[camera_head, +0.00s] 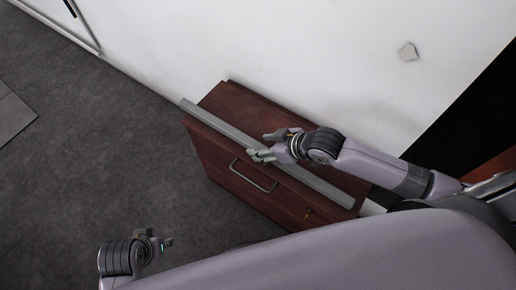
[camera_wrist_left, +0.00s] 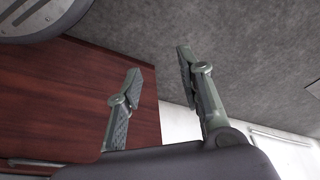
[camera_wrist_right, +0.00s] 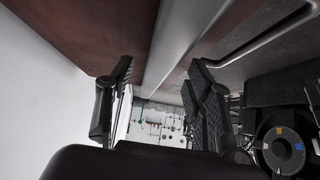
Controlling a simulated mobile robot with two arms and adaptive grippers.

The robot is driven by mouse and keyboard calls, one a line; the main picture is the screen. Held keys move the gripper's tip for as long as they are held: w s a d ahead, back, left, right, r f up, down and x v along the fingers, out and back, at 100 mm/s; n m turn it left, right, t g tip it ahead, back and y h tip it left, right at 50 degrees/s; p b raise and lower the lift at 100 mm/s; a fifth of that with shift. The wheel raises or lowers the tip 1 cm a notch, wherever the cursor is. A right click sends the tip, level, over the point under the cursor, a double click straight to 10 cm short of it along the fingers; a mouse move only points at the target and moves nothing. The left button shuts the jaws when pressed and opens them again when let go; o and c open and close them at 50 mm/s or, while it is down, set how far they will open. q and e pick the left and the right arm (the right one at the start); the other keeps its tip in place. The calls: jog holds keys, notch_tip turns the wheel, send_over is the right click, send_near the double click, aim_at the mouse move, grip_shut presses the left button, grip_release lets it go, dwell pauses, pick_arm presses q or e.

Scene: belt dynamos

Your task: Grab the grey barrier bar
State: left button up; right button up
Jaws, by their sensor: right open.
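The grey barrier bar (camera_head: 222,127) is long and straight and lies along the front top edge of a dark red wooden cabinet (camera_head: 236,103). My right gripper (camera_head: 261,145) is open over the middle of the bar. In the right wrist view the bar (camera_wrist_right: 183,38) runs between the two spread fingers (camera_wrist_right: 160,72); whether they touch it I cannot tell. The right hand hides part of the bar in the head view. My left gripper (camera_head: 168,242) is low at the left, away from the bar. Its fingers (camera_wrist_left: 160,82) stand apart and empty in the left wrist view.
The cabinet front has a metal handle (camera_head: 253,176) just below the bar. A white wall (camera_head: 300,50) stands close behind the cabinet. The dark grey floor (camera_head: 90,150) at the left is clear.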

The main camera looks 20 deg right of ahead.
jog(key=shift+w+a+f, duration=0.25)
jog(key=shift+w+f, duration=0.15)
jog(key=shift+f, duration=0.1)
pick_arm(q)
jog(key=shift+v, duration=0.9)
jog(key=shift+w, duration=0.1)
pick_arm(e)
grip_shut()
